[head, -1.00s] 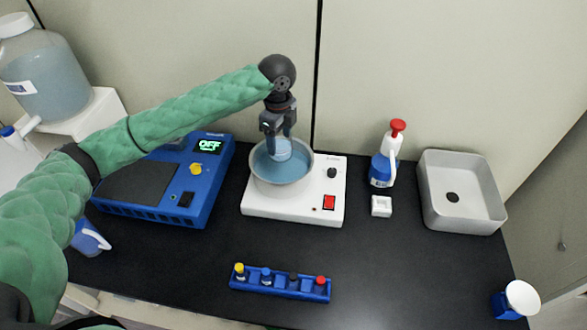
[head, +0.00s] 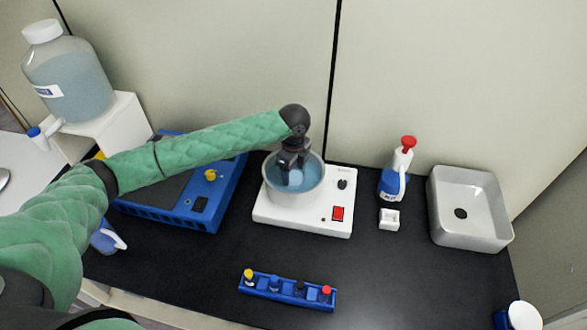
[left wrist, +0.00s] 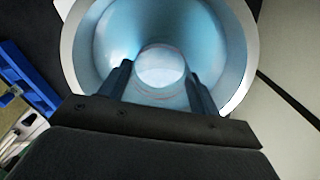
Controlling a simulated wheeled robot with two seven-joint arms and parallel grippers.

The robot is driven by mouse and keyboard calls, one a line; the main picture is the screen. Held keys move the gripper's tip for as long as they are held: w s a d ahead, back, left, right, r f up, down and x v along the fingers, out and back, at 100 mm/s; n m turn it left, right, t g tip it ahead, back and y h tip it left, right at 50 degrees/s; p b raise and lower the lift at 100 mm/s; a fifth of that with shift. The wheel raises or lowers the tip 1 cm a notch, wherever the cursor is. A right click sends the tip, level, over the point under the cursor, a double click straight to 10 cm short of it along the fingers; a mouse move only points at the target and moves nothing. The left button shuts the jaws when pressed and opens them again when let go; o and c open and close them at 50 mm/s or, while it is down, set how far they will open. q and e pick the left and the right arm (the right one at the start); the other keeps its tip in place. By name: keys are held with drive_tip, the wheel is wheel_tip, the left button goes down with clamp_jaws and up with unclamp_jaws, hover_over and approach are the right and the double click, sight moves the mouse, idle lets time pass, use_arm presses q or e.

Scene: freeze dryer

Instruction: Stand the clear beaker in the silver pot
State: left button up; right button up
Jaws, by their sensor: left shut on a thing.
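The silver pot (head: 288,198) stands on the white hotplate and holds blue liquid. It fills much of the left wrist view (left wrist: 237,50). My left gripper (head: 294,180) reaches down inside the pot's rim, with its fingers (left wrist: 160,82) shut on the clear beaker (left wrist: 162,66). The beaker is inside the pot, its round opening facing the wrist camera. In the head view the gripper hides most of the beaker. I cannot tell whether its base touches the pot's bottom. My right gripper is not in view.
The white hotplate (head: 315,221) has a red switch. A blue device (head: 165,213) stands left of it under my arm. A blue rack (head: 288,292) of several small bottles lies in front. A spray bottle (head: 393,183) and grey basin (head: 470,235) stand right.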

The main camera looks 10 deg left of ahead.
use_arm(q)
drive_tip(key=shift+f, duration=0.35)
drive_tip(key=o, duration=1.1)
drive_tip(key=shift+f, duration=0.1)
